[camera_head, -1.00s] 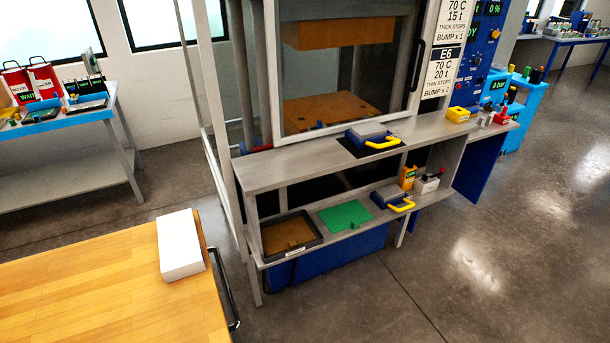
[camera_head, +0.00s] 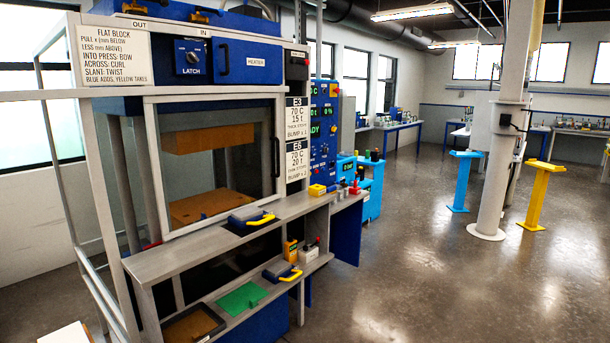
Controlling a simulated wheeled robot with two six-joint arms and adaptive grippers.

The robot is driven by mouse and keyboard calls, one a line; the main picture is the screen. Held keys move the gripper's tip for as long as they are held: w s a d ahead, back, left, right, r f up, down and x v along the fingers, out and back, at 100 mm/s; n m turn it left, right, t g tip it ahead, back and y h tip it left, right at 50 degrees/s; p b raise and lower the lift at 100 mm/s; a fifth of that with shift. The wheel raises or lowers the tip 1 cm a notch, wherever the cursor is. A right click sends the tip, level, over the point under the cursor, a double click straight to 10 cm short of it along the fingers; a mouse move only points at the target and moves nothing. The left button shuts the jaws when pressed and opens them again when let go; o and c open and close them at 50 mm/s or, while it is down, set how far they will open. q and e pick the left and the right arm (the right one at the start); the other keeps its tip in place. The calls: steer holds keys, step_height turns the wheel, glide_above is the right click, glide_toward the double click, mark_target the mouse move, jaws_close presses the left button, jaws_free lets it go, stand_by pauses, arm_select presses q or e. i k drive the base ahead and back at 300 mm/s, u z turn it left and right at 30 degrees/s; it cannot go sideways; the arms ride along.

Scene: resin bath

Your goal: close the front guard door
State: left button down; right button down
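The front guard door (camera_head: 247,165) is a clear pane in a pale grey frame, on the front of the press in the left half of the view. Its black upright handle (camera_head: 276,157) is on the right side of the frame. The door stands across the press opening, but I cannot tell whether it is fully shut. Through the pane I see an upper brown block (camera_head: 195,139) and a lower brown plate (camera_head: 200,206), with a gap between them. Neither of my grippers is in view.
A grey shelf (camera_head: 172,259) juts out below the door, holding a blue tool with a yellow handle (camera_head: 250,218). A lower shelf holds a green plate (camera_head: 243,298). A white column (camera_head: 500,150) stands at right. The floor (camera_head: 420,270) between is clear.

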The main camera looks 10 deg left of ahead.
mark_target(147, 101)
steer(key=z, duration=0.15)
steer(key=i, duration=1.15)
steer(key=u, duration=0.8)
steer(key=i, duration=0.7)
steer(key=u, duration=0.85)
